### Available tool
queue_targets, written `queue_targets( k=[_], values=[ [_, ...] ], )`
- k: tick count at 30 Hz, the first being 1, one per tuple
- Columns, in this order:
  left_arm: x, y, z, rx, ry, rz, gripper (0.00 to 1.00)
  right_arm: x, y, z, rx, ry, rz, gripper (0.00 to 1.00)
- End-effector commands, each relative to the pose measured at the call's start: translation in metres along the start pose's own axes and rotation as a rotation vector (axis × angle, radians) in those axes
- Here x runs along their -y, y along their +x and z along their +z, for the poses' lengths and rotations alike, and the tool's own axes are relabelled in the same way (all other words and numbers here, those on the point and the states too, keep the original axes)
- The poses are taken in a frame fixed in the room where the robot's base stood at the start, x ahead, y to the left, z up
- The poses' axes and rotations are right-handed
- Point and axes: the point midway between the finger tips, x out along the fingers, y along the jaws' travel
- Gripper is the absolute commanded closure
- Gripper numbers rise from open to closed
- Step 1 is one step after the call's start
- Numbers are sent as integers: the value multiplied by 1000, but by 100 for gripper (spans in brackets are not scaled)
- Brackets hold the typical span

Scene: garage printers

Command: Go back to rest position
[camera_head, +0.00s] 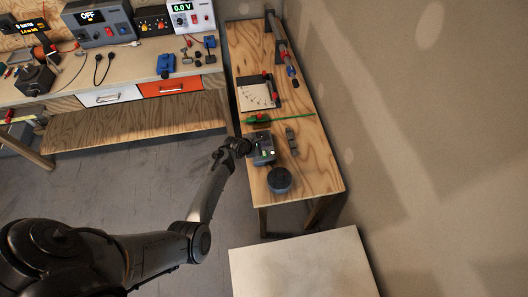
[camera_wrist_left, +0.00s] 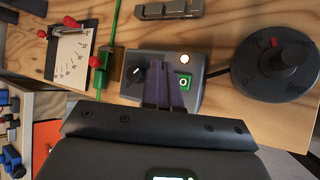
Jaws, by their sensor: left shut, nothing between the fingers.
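My left arm reaches in from the left in the head view, and its gripper (camera_head: 249,148) is at the near left edge of the narrow wooden bench. In the left wrist view the two fingers (camera_wrist_left: 164,70) are together and empty. They are in front of a small grey control box (camera_wrist_left: 190,72) with a black knob, a lit round button and a green-framed switch. The fingers hide part of the box, and I cannot tell whether they touch it. The box also shows in the head view (camera_head: 264,146). My right gripper is not in view.
A round dark dial (camera_head: 279,180) stands at the bench's near end. A longer workbench (camera_head: 135,66) with instruments stands at the left. A pale tabletop (camera_head: 300,268) is bare. A wall borders the right.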

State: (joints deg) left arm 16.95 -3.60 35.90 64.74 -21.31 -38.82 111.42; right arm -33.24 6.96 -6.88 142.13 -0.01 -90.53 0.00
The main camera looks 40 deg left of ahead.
Motion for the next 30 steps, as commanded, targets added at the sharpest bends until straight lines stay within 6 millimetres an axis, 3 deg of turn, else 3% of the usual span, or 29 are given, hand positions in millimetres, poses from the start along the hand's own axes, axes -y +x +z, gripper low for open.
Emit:
queue_targets(
  k=[20, 26, 30],
  values=[
    [4, 0, -4, -5, -1, -6, 100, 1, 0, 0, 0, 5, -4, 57],
    [43, -6, -42, -57, 2, -58, 100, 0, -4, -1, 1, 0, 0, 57],
    [93, -29, -88, -127, 72, -125, 100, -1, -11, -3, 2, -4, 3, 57]
  ],
)
